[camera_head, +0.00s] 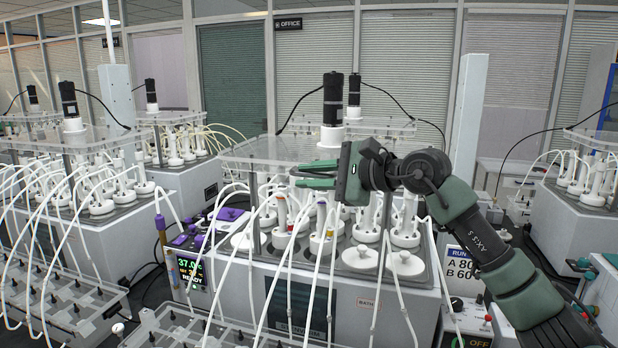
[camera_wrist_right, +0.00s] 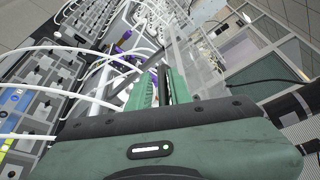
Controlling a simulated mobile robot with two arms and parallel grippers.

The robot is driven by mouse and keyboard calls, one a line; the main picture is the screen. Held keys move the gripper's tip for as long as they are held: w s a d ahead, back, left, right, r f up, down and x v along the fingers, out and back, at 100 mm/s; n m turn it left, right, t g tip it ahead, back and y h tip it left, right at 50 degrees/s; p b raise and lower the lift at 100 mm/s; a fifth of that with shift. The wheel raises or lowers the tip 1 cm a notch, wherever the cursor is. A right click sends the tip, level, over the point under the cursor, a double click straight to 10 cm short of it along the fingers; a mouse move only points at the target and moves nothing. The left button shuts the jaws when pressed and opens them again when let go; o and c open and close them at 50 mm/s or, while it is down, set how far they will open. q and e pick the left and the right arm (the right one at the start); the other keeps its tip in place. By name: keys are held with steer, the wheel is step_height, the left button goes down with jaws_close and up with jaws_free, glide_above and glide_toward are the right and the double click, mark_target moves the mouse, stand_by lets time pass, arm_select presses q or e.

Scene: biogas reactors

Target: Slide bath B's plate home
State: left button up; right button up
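Bath B's plate is most likely the clear plate (camera_head: 262,152) over the middle bath (camera_head: 350,303); its letter is not readable to me. The plate lies level above the bottles, with a black motor (camera_head: 333,98) standing over it. My right gripper (camera_head: 302,175) is at the plate's front side, its green fingers pointing left and apart, one above the other. In the right wrist view the fingers (camera_wrist_right: 160,85) stand apart with a dark strip visible between them; I cannot tell whether they touch the plate. A clear sheet (camera_wrist_right: 205,68) shows beside them. My left gripper is not in view.
White tubes (camera_head: 262,260) hang in front of the middle bath. White-capped bottles (camera_head: 366,218) stand under the plate, close below my right gripper. Another bath (camera_head: 95,240) stands at left, and a tall white column (camera_head: 467,125) at right behind my arm.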

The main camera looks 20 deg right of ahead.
steer(key=shift+s+d, duration=0.3)
steer(key=b+v, duration=0.3)
steer(key=v, duration=0.3)
steer(key=shift+s+d, duration=0.15)
steer(key=shift+s, duration=0.2)
steer(key=shift+r, duration=0.1)
